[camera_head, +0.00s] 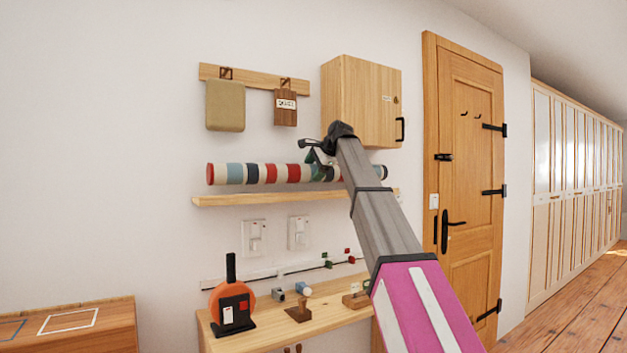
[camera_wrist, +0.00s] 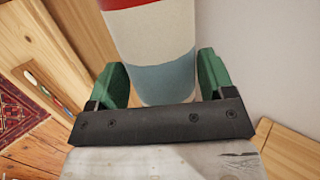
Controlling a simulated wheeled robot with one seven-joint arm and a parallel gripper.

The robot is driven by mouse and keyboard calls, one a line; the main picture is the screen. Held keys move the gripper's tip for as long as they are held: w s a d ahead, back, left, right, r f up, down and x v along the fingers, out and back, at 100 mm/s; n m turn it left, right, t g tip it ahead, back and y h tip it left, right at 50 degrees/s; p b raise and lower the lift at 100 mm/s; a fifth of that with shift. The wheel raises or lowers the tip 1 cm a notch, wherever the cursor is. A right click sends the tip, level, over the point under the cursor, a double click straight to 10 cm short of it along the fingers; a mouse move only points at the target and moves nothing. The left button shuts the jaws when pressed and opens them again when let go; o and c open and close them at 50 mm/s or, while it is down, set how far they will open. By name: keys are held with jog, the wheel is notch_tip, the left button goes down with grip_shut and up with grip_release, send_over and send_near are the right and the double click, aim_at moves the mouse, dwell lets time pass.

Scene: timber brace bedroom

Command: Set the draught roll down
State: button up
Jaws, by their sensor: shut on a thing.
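The draught roll (camera_head: 254,173) is a long striped cylinder with red, cream, light blue and dark bands. It lies level in the head view, just above the wall shelf (camera_head: 225,201); I cannot tell whether it touches the shelf. My gripper (camera_head: 318,167) is shut on the roll right of its middle, and my arm hides part of its right half. In the wrist view the green fingers of my gripper (camera_wrist: 163,85) are on either side of the roll (camera_wrist: 150,40), at a light blue band.
A wooden cabinet (camera_head: 355,95) and a peg rail (camera_head: 250,79) with a hanging cloth (camera_head: 225,106) and tag (camera_head: 286,108) are above. Wall switches (camera_head: 255,238) and a workbench (camera_head: 265,336) with an orange-black device (camera_head: 232,303) and small parts are below. A door (camera_head: 470,170) is right.

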notch_tip(320, 180, down, 3)
jog(key=shift+r, duration=0.15)
jog(key=shift+w+a+f, duration=0.1)
jog(key=shift+w+f, duration=0.1)
jog(key=shift+f, duration=0.3)
jog(key=o, duration=1.3)
jog(key=shift+o, duration=0.2)
jog(key=v, duration=1.2)
jog(key=shift+s, duration=0.1)
